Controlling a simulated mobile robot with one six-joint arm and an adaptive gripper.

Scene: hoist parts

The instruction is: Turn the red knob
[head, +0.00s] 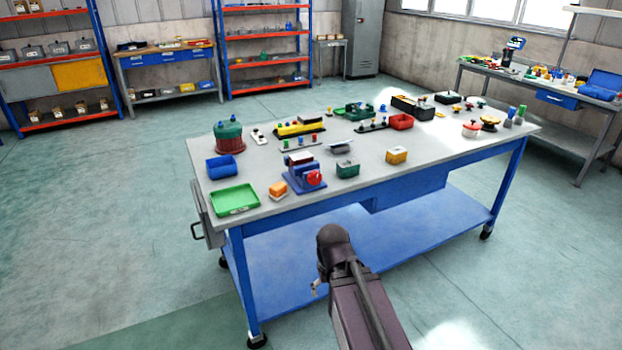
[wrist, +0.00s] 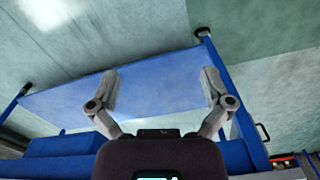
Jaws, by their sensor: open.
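A red knob (head: 314,178) is on the front of a blue device (head: 303,180) near the front edge of the grey-topped workbench (head: 255,225) in the head view. Another red, knob-like part (head: 471,129) sits at the right of the same bench. My gripper (wrist: 160,82) is open and empty in the wrist view, its two fingers spread wide above the floor and the bench's blue lower shelf (wrist: 150,85). In the head view my arm is in front of the bench, apart from the knob, and hides most of the gripper. Neither red part is identifiable in the wrist view.
The floor (head: 120,240) left of the bench is clear.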

